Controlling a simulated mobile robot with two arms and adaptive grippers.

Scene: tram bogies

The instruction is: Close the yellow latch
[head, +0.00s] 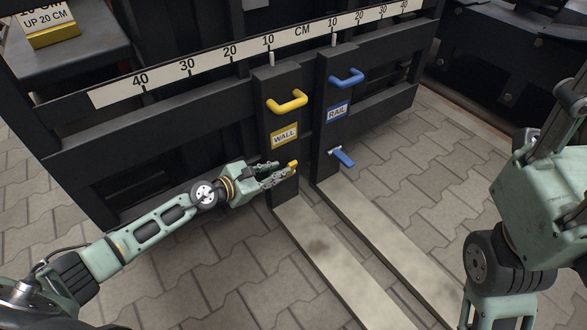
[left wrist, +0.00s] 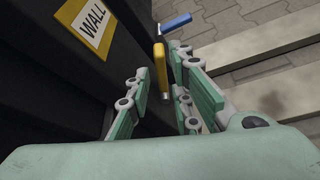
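The yellow latch (head: 293,166) is a small lever low on the black post with the yellow WALL label (head: 284,136). In the left wrist view the yellow latch (left wrist: 161,68) points down the picture between my fingers. My left gripper (head: 279,173) is at the latch, coming from the left. Its fingers (left wrist: 163,88) are spread, one on each side of the latch, with visible gaps. The latch's pivot is partly hidden in the head view. My right arm shows at the right edge, but its gripper does not show.
A yellow handle (head: 287,101) sits above the label. The neighbouring post has a blue handle (head: 347,77), a RAIL label (head: 337,112) and a blue latch (head: 343,158). A centimetre scale (head: 210,60) runs across the black frame. Two pale forks (head: 330,262) extend over the paving.

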